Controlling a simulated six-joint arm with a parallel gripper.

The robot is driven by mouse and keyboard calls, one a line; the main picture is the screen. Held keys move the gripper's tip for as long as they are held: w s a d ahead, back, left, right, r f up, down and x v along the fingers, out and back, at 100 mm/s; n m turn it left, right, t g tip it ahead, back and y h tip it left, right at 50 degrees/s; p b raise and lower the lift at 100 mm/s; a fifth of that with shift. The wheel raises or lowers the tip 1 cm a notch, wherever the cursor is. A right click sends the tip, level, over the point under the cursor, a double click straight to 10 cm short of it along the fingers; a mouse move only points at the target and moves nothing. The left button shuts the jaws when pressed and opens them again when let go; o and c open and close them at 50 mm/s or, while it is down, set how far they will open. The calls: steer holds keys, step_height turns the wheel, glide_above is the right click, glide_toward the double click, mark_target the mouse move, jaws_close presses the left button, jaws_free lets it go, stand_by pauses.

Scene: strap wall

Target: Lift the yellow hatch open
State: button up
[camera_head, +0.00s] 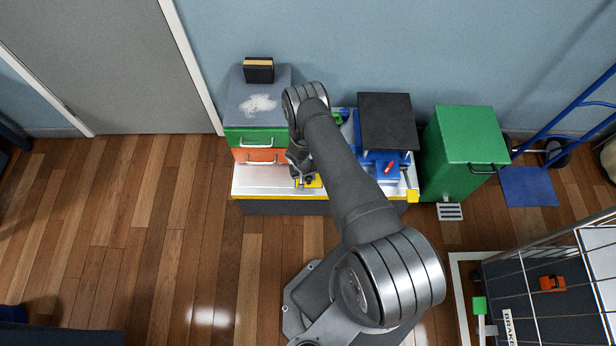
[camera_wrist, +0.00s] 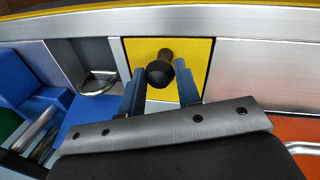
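The yellow hatch (camera_wrist: 195,52) is a flat square panel lying closed and level with the metal surface around it in the wrist view. A black knob (camera_wrist: 160,70) stands up from it. My gripper (camera_wrist: 160,76) has its two blue fingers on either side of the knob, with little room between. It looks open; contact with the knob cannot be made out. In the head view, the hatch (camera_head: 314,184) shows as a small yellow patch at the front of the bench top, partly hidden by my gripper (camera_head: 304,182).
Left of the hatch in the head view stand green and orange drawers (camera_head: 252,139) with handles. A blue box (camera_head: 383,172) and a black panel (camera_head: 386,121) are to the right, then a green bin (camera_head: 467,140). In the wrist view, a recessed ring (camera_wrist: 97,82) sits beside the hatch.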

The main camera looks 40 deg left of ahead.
jaws_close()
steer(key=shift+r, duration=0.1)
steer(key=shift+w+a+r, duration=0.6)
steer(key=shift+r, duration=0.25)
steer(key=shift+w+a+r, duration=0.9)
steer(key=shift+w+r, duration=0.1)
steer(key=shift+w+a+r, duration=0.3)
steer(key=shift+w+a, duration=0.2)
steer(key=shift+w, duration=0.05)
steer(key=shift+w+a+r, duration=0.25)
steer(key=shift+w+a, duration=0.25)
